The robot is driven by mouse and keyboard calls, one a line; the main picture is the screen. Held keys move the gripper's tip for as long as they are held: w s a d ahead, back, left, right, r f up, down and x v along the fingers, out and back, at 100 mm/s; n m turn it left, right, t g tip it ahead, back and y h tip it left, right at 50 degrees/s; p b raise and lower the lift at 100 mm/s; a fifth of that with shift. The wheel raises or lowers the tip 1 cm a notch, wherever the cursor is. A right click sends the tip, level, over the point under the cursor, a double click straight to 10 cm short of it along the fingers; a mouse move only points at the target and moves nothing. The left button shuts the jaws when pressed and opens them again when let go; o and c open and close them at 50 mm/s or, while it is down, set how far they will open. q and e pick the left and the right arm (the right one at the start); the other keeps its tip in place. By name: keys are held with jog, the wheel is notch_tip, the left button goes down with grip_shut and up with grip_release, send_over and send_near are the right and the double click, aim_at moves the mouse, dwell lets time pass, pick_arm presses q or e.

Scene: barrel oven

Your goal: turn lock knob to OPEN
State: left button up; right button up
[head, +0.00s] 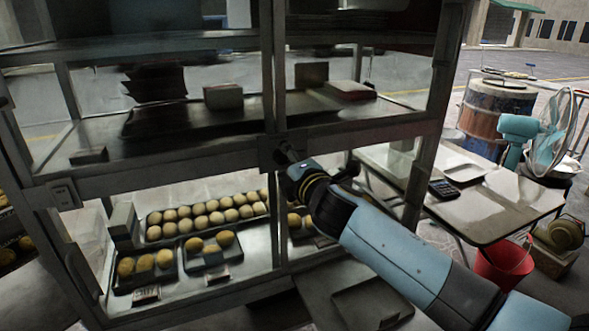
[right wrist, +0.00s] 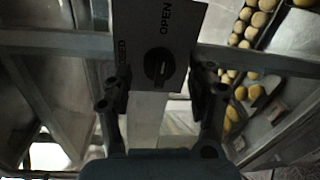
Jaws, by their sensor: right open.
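The lock knob (right wrist: 158,66) is a round black knob on a grey plate (right wrist: 182,22). The plate reads OPEN near its upper end and has a partly covered word, ending in "SED", along its left edge. I cannot tell clearly which word the knob points to. My right gripper (right wrist: 161,78) is open, with one finger on each side of the knob and visible gaps to it. In the head view my right gripper (head: 289,160) is at the middle post of the cabinet and mostly hides the knob. My left gripper is not in view.
The metal-framed glass cabinet (head: 190,150) fills the left and middle. Trays of round buns (head: 205,214) sit on its lower shelf. A side table (head: 500,215) with a calculator (head: 443,189) stands at the right, near a red bucket (head: 503,262), a fan (head: 553,130) and a barrel (head: 494,112).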

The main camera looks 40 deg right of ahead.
jog(key=f+v, duration=0.1)
jog(key=v, duration=1)
jog(key=shift+s+r, duration=0.2)
jog(key=shift+r, duration=0.25)
